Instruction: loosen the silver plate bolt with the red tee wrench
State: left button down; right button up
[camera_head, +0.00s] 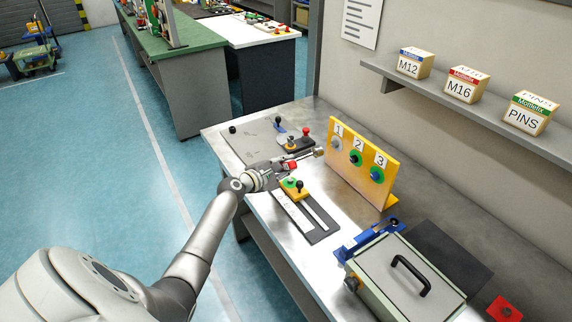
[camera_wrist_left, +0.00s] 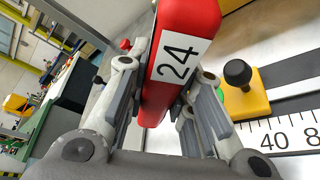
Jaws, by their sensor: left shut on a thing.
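My left gripper (camera_head: 284,166) is shut on the red tee wrench (camera_head: 292,166), over the bench. In the left wrist view the wrench's red handle (camera_wrist_left: 180,60), labelled 24, sits between the fingers (camera_wrist_left: 160,95). In the head view the wrench's metal shaft and socket end (camera_head: 318,152) point right toward the yellow panel marked 1, 2 and 3 (camera_head: 370,190). The silver bolt (camera_head: 337,145) under 1 is close to the socket; I cannot tell whether they touch. Bolts 2 and 3 have green rings. My right gripper is not in view.
A yellow slider block with a black knob (camera_head: 294,188) sits on a scaled rail below the gripper. A grey plate with small knobs (camera_head: 250,142) lies behind it. A lidded box (camera_head: 405,275) with a black handle stands at front right. A shelf (camera_head: 480,105) holds labelled boxes.

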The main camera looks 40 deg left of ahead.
pick_arm(q)
jog(key=s+a+r+p, duration=0.2)
jog(key=s+r+p, duration=0.3)
jog(key=s, duration=0.1)
jog(key=shift+s+a, duration=0.2)
jog(key=shift+a, duration=0.15)
dwell(0.4)
